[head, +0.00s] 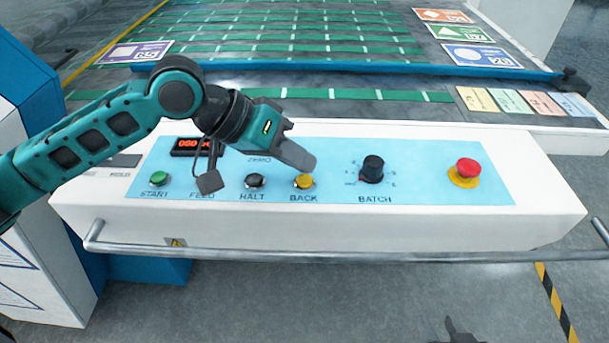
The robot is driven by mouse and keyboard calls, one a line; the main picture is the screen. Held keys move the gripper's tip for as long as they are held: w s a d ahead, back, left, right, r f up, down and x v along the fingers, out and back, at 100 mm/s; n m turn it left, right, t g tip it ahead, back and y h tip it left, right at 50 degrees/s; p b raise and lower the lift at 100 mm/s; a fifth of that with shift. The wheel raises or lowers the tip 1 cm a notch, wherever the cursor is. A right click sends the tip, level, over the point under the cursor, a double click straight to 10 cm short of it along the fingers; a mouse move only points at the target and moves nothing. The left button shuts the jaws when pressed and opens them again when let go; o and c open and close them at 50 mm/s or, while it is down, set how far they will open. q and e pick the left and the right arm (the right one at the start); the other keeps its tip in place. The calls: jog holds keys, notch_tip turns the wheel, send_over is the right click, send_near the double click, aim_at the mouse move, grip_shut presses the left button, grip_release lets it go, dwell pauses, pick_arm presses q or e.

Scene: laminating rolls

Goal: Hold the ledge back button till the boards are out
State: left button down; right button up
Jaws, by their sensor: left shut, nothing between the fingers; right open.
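The yellow BACK button (304,182) sits on the light blue control panel (430,190), right of the black HALT button (255,181). My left gripper (308,164) is shut and empty, with its tip right at the BACK button's far edge. The tip hides part of the button; I cannot tell whether it touches or presses it. My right gripper (461,331) only just shows as a dark shape at the bottom edge, open and well away from the panel. Several pastel boards (512,102) lie at the right behind the panel.
The panel also has a green START button (159,179), a red display (190,146), a BATCH knob (372,168) and a red stop button (467,169). A metal rail (350,255) runs along the front. Green strips (300,37) cross the bed behind. Larger coloured cards (481,56) lie there.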

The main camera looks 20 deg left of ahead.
pick_arm(q)
jog(key=shift+f, duration=0.4)
jog(key=shift+f, duration=0.35)
dwell(0.4)
jog(key=shift+f+p, duration=0.1)
jog(key=shift+p, duration=0.2)
dwell(0.6)
dwell(1.0)
dwell(1.0)
jog(key=shift+r+p, duration=0.45)
jog(key=shift+p, duration=0.15)
jog(key=shift+r+p, duration=0.5)
jog(key=shift+p, duration=0.25)
